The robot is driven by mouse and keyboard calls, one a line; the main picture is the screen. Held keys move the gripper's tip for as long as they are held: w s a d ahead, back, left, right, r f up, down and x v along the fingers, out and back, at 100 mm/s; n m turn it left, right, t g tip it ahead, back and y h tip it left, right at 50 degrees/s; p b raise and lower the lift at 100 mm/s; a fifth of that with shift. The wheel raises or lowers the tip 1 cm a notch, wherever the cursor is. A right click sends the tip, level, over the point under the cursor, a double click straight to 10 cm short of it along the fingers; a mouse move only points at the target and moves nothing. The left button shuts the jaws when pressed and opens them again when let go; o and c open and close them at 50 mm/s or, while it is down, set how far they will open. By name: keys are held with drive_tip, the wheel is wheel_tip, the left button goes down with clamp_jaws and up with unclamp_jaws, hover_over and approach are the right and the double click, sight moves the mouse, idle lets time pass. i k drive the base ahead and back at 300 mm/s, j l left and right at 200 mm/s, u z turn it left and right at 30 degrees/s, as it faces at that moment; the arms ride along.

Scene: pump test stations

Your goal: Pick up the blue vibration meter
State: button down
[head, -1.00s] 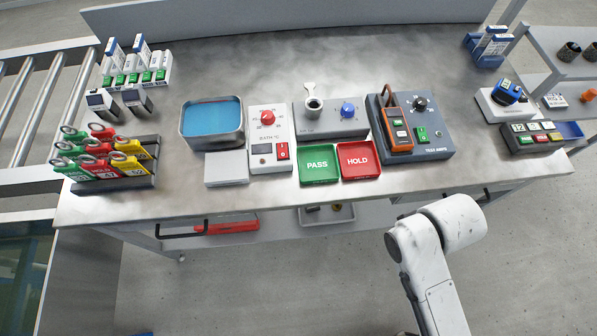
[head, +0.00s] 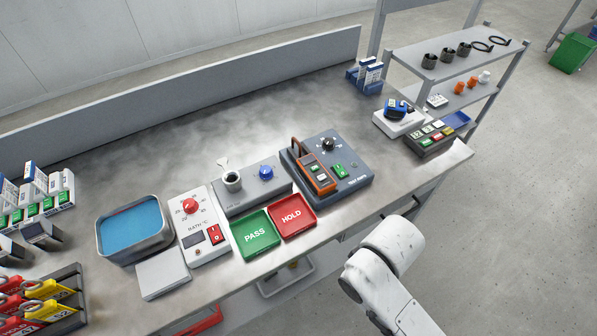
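A blue handheld device with a dark part (head: 396,108), which looks like the vibration meter, sits on a white stand (head: 402,125) near the right end of the bench. Nothing covers it in the head view, but its details are too small to read. A white link of my arm shows at the lower right, in front of the bench and well short of the blue device. My gripper is not in view.
A dark box with coloured buttons (head: 432,138) stands right beside the white stand. Blue-and-white boxes (head: 366,76) stand behind it. A test-amps unit (head: 328,172) and green and red trays (head: 255,234) are to the left.

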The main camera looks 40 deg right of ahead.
sight(394, 109)
drive_tip(key=z, duration=1.25)
